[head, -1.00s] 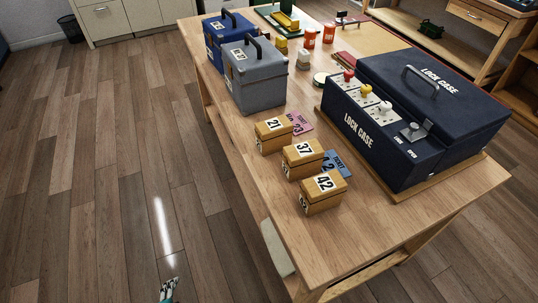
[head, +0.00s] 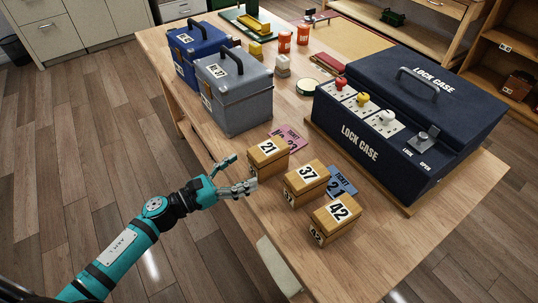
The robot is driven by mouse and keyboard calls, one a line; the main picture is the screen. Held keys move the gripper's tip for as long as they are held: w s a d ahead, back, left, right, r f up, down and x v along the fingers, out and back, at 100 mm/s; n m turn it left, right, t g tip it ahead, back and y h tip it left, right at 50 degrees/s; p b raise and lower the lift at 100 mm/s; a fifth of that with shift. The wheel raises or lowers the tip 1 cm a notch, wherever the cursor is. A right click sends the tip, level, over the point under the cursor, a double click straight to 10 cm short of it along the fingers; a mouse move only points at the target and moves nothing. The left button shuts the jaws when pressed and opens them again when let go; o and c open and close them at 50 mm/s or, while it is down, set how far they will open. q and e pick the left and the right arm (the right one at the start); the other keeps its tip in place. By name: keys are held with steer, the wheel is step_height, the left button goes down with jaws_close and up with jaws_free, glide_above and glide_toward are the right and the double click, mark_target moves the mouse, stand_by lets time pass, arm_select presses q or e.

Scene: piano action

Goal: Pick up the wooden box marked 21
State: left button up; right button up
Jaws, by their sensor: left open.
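The wooden box marked 21 (head: 268,157) stands on the table near its left edge, the farthest of three small wooden boxes in a row. My left gripper (head: 242,174) is open, just left of this box at the table's edge, with its fingers pointing toward it. The gripper looks empty; whether a finger touches the box I cannot tell. My right gripper is not in view.
The wooden boxes marked 37 (head: 305,183) and 42 (head: 336,218) stand nearer. A pink ticket (head: 290,137) and a blue ticket (head: 341,182) lie beside the boxes. A grey case (head: 236,100), a blue case (head: 194,50) and the large lock case (head: 375,150) stand around.

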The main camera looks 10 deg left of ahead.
mark_target(253, 164)
arm_select(q)
steer(key=x, duration=0.3)
steer(key=shift+w+d+p, duration=0.2)
steer(key=shift+w+p, duration=0.15)
steer(key=shift+p, duration=0.05)
steer(key=shift+w+d, duration=0.35)
steer(key=p+x, duration=0.1)
steer(key=x, duration=0.2)
steer(key=shift+w+d+f+p, duration=0.1)
steer(key=shift+w+d+p, duration=0.05)
steer(key=shift+w+p, duration=0.2)
steer(key=shift+w+d+f, duration=0.1)
steer(key=shift+w+d, duration=0.2)
steer(key=shift+d, duration=0.05)
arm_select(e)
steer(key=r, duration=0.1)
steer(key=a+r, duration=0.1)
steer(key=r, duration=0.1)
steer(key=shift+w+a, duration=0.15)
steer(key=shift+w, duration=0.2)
arm_select(q)
steer(key=shift+c, duration=1.1)
steer(key=c, duration=1.2)
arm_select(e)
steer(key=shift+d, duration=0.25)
